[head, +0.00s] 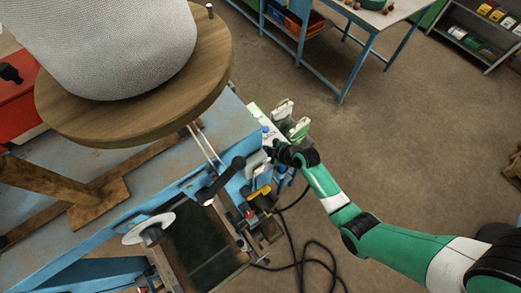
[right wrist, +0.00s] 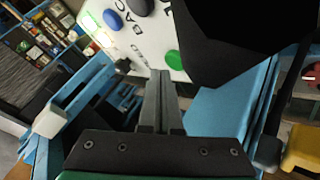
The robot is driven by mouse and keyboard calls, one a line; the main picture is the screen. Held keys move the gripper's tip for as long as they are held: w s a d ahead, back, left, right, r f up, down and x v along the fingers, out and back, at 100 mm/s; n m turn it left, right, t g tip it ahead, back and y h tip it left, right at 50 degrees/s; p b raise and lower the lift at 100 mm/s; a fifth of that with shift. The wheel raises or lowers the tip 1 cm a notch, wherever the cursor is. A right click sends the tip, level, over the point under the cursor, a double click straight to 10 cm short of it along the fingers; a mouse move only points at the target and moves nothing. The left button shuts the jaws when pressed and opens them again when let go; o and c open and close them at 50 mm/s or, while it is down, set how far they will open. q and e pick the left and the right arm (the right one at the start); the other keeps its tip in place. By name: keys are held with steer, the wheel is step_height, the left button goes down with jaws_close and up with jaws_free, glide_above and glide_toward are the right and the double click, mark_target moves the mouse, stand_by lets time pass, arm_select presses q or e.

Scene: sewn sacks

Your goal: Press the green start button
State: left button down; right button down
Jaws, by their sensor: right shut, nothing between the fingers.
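The green button (right wrist: 174,60) is a round green disc on a white panel (right wrist: 150,42) in the right wrist view. My right gripper (right wrist: 160,75) is shut and empty. Its fingertips point at the panel, just left of and below the green button in the picture. I cannot tell whether they touch the panel. In the head view my green right arm comes in from the right, and the right gripper (head: 272,149) is at the blue machine's edge. I cannot make out the green button there. My left gripper is not in view.
A blue button (right wrist: 113,19) and black controls (right wrist: 140,6) share the panel. A pale woven sack (head: 120,45) stands on a round wooden disc (head: 150,112) over the blue machine (head: 215,135). A black cable (head: 302,245) lies on the floor. Open floor (head: 400,150) spreads right.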

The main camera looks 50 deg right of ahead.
steer(key=shift+r, duration=0.1)
step_height(320, 180, up, 5)
steer(key=p, duration=0.4)
stand_by(0.3)
stand_by(3.7)
